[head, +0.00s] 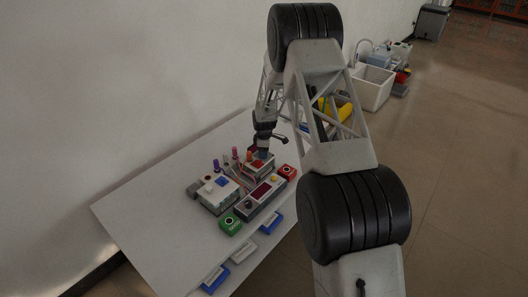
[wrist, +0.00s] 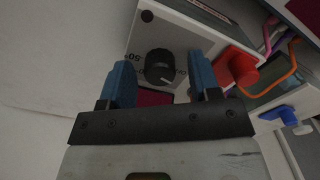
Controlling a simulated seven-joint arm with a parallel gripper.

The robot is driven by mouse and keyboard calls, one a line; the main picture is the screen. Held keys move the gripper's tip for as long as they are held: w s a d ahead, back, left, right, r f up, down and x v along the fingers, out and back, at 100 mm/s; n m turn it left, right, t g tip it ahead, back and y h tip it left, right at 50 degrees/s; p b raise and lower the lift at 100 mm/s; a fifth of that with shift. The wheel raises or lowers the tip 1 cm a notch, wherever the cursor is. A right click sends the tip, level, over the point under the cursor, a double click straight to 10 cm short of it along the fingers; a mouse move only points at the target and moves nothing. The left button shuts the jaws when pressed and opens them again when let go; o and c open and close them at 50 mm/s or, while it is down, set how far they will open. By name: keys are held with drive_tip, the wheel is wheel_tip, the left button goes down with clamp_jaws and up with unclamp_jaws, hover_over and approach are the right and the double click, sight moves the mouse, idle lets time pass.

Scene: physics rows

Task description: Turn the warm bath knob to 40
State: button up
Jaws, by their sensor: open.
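A black round knob (wrist: 160,66) with a white pointer mark sits on the pale face of a box-shaped device (wrist: 185,35). The number 50 is printed beside the knob, upside down in the wrist view. The pointer slants toward the lower right there. My gripper (wrist: 161,62) is open, with one blue finger on each side of the knob and visible gaps between. Whether the fingers reach down around it, I cannot tell. In the head view my gripper (head: 262,152) is over the devices at the table's far side, and the knob is hidden.
The white table (head: 150,215) holds a pale box with a blue top piece (head: 216,194), a grey device with a dark red panel (head: 262,194), a green block (head: 230,223) and a red block (head: 287,172). In the wrist view, a red part (wrist: 238,65) and coloured cables lie right of the gripper.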

drive_tip(key=c, duration=0.9)
drive_tip(key=shift+m, duration=0.5)
drive_tip(key=m, duration=1.4)
drive_tip(key=shift+m, duration=2.5)
